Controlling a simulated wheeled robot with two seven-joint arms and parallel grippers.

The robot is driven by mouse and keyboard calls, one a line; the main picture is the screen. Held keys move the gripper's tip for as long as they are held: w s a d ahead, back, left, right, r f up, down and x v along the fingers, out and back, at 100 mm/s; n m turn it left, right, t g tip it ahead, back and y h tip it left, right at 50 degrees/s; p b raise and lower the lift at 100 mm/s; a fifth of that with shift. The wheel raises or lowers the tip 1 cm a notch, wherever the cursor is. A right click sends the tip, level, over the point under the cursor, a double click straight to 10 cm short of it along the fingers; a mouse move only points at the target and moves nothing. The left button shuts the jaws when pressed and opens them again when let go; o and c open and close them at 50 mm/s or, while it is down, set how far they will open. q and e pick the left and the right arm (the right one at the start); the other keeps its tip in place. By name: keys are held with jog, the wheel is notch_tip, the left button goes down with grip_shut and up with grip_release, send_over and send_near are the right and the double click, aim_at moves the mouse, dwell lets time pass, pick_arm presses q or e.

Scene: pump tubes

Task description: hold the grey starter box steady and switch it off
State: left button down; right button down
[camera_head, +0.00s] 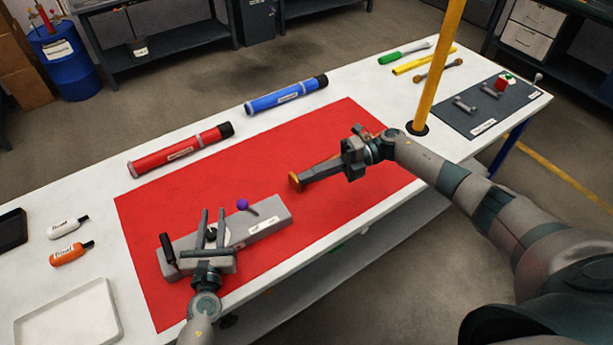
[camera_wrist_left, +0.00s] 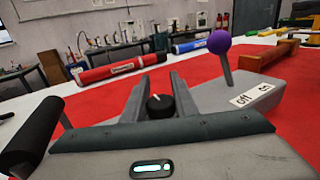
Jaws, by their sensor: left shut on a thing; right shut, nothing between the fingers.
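The grey starter box (camera_head: 276,212) lies on the red mat, with a black handle (camera_head: 168,249) at its left end. Its purple-balled lever (camera_head: 242,204) leans left in the head view. In the left wrist view the purple ball (camera_wrist_left: 220,42) stands above the "off" and "on" labels (camera_wrist_left: 250,95). My left gripper (camera_head: 212,213) is shut on the box, its fingers on either side of a black knob (camera_wrist_left: 160,106) with a white pointer; the exact contact is unclear. My right gripper (camera_head: 296,181) is shut and empty, right of the lever and apart from it.
A red tube (camera_head: 180,151) and a blue tube (camera_head: 286,97) lie behind the red mat (camera_head: 345,130). A yellow post (camera_head: 437,65) rises near my right arm. Bottles (camera_head: 67,227) and a white tray (camera_head: 68,318) are at left.

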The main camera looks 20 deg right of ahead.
pick_arm(q)
jog(key=c, duration=1.3)
grip_release()
jog(key=shift+c, duration=0.2)
jog(key=shift+s, duration=0.1)
jog(key=v, duration=1.1)
jog(key=shift+s+a, duration=0.2)
jog(key=shift+s, duration=0.2)
